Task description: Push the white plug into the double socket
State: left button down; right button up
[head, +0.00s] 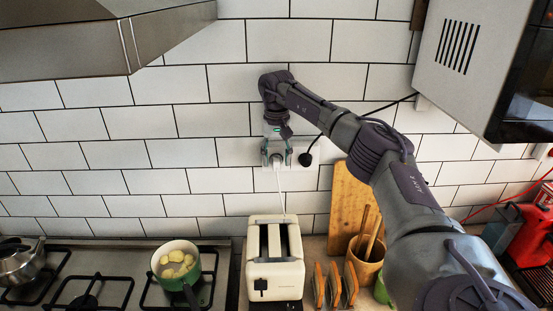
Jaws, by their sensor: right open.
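My right gripper (276,160) is at the tiled wall, pointing down, with its fingers open on either side of the white plug (277,161). A white cord runs down from the plug toward the toaster. The double socket (291,158) is on the wall behind the gripper and is partly hidden by it. The white plug is at its left side; I cannot tell how deep it sits. A black plug (305,159) is in the right side, its black cord running up to the right. My left gripper is not in view.
A cream toaster (275,262) stands on the counter below the socket. A cutting board (350,205) and a utensil pot (366,262) are to its right. A green pot (177,265) sits on the stove. A range hood (100,45) and a microwave (465,60) hang above.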

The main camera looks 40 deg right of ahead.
aim_at(277, 160)
notch_tip(277, 160, up, 12)
jog(key=shift+f, duration=0.2)
dwell(0.7)
